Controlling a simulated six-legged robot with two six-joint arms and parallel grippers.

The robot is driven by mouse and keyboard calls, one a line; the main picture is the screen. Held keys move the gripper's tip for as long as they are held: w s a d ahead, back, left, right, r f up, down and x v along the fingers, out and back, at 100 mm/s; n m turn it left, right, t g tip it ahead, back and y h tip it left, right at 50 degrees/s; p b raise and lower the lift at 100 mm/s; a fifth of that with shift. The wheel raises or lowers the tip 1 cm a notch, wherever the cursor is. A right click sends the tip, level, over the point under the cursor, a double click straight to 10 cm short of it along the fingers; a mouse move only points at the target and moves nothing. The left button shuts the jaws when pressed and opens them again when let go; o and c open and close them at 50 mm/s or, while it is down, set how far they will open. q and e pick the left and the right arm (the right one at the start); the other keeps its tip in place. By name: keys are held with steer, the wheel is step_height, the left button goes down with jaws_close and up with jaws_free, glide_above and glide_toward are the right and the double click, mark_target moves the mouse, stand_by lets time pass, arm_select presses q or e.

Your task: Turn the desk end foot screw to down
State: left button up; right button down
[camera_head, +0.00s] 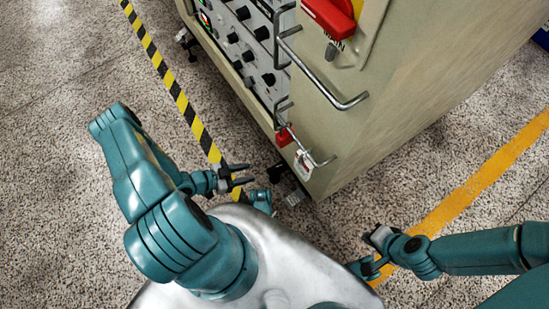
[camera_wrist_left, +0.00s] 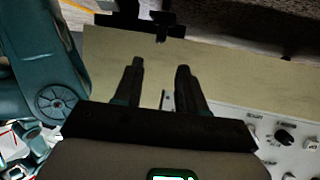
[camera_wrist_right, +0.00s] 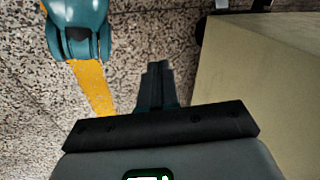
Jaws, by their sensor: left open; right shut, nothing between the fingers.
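In the head view, a foot with a dark knob (camera_head: 279,172) and a small metal piece (camera_head: 294,198) sits at the cabinet's near bottom corner, just above the floor. Which part is the screw cannot be told. My left gripper (camera_head: 242,175) is open and empty, just left of this foot and apart from it. In the left wrist view its two fingers (camera_wrist_left: 158,75) stand apart, pointing at dark foot hardware (camera_wrist_left: 142,20) under the cabinet's edge. My right gripper (camera_head: 369,236) is shut and empty, low over the floor right of the cabinet; its fingers show together in the right wrist view (camera_wrist_right: 157,85).
The beige cabinet (camera_head: 400,110) has a knob panel (camera_head: 245,45), metal handles (camera_head: 320,80), a red switch (camera_head: 330,15) and a red lock (camera_head: 284,137). Another foot (camera_head: 187,42) stands at its far end. Floor on both sides is open, with striped (camera_head: 165,75) and yellow (camera_head: 485,182) lines.

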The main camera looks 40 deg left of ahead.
arm_select(q)
steer(key=b+x, duration=0.3)
steer(key=x, duration=0.8)
steer(key=shift+s, duration=0.15)
steer(key=shift+w+d+f, duration=0.15)
steer(key=shift+w+d, duration=0.15)
steer(key=shift+w, duration=0.15)
arm_select(e)
steer(key=shift+t, duration=0.6)
steer(key=w+f, duration=0.3)
steer(key=shift+d+f, duration=0.35)
steer(key=shift+f, duration=0.05)
arm_select(q)
jaws_close()
